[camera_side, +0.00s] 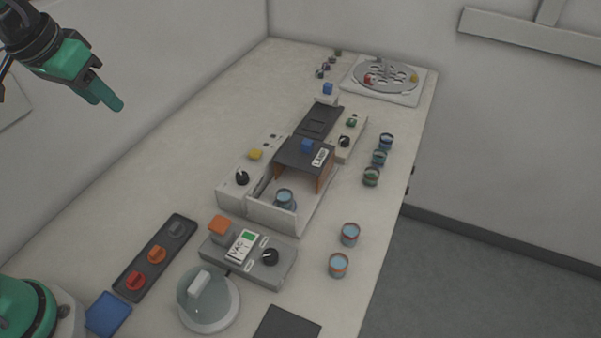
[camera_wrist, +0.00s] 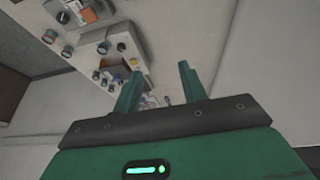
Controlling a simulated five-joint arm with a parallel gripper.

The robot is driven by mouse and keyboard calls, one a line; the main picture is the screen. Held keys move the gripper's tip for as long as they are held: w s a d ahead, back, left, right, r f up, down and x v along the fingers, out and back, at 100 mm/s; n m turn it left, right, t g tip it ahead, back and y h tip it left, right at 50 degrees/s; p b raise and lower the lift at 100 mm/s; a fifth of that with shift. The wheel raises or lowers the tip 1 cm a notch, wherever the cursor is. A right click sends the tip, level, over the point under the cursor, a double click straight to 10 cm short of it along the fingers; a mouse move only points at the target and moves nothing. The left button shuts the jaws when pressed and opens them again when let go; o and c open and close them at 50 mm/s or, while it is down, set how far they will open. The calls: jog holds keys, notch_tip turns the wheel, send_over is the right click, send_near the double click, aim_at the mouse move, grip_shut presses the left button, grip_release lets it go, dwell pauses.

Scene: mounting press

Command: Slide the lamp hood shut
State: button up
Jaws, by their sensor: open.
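The lamp hood (camera_side: 294,155) is a dark grey cover with a blue knob (camera_side: 307,145) and a white label on top. It sits over the far part of a white open-topped box (camera_side: 272,214), with orange-brown panels beneath its edge. The near part of the box is uncovered, and a cup (camera_side: 285,199) with blue contents stands in it. My gripper (camera_side: 111,103) is high at the upper left in the side view, well away from the hood. Its two green fingers (camera_wrist: 158,80) are apart and empty in the wrist view. The hood is small and unclear in the wrist view.
A grey unit (camera_side: 247,266) with an orange block and a black knob stands in front of the box. Several cups line the right side of the bench. A round plate with holes (camera_side: 386,76) is at the far end. The bench's left back area is clear.

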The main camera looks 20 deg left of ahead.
jog(key=w+d+r+g, duration=0.15)
jog(key=w+d, duration=0.35)
jog(key=w, duration=0.6)
jog(key=g, duration=0.3)
send_near(307, 142)
jog(key=shift+a+f, duration=0.15)
jog(key=shift+f, duration=0.05)
jog(key=shift+w+d+f, duration=0.1)
jog(key=shift+d+f, duration=0.2)
jog(key=shift+f, duration=0.15)
jog(key=shift+f, duration=3.9)
